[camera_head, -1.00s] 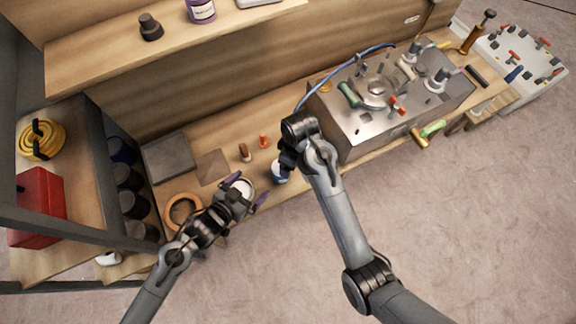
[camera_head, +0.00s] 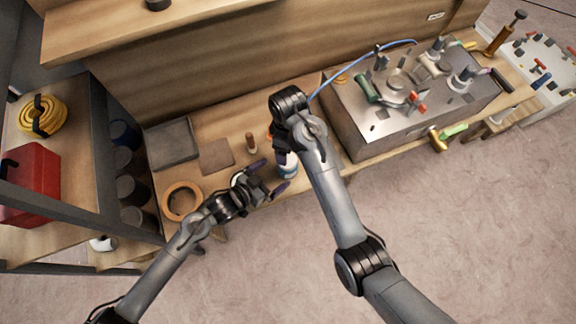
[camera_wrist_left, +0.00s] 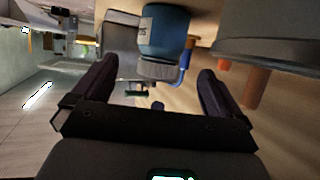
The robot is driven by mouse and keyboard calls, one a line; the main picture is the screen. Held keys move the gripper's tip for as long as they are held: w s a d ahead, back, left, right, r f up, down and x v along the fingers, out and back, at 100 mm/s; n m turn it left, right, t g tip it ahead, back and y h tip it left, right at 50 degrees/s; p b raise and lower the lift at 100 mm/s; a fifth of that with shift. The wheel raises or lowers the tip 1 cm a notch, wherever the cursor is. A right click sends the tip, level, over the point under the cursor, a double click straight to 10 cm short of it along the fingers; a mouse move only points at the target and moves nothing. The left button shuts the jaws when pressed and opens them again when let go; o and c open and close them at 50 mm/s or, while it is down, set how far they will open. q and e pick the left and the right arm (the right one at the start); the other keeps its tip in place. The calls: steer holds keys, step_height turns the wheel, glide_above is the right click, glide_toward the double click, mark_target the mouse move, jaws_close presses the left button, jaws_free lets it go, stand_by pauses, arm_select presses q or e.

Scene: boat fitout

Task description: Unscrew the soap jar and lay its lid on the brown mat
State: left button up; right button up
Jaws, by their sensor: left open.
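The soap jar, a blue jar with a pale label (camera_head: 288,168), is at the bench's front edge, just below my right wrist. In the left wrist view the jar (camera_wrist_left: 164,30) shows its label and a grey ridged lid (camera_wrist_left: 160,69) on it. My left gripper (camera_head: 268,177) is open, its two dark fingers spread just left of the jar; the fingers also show in the left wrist view (camera_wrist_left: 153,88), with nothing between their tips. My right gripper (camera_head: 286,142) is above the jar; its fingers are mostly hidden. The brown mat (camera_head: 216,154) lies bare on the bench.
A grey tray (camera_head: 172,143) lies left of the mat, and a tan ring (camera_head: 181,201) lies below it. A small brown peg (camera_head: 251,142) stands between mat and jar. A metal worktop (camera_head: 390,110) with several fittings is to the right. Shelves stand at left.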

mark_target(283, 168)
arm_select(q)
steer(key=shift+x, duration=2.75)
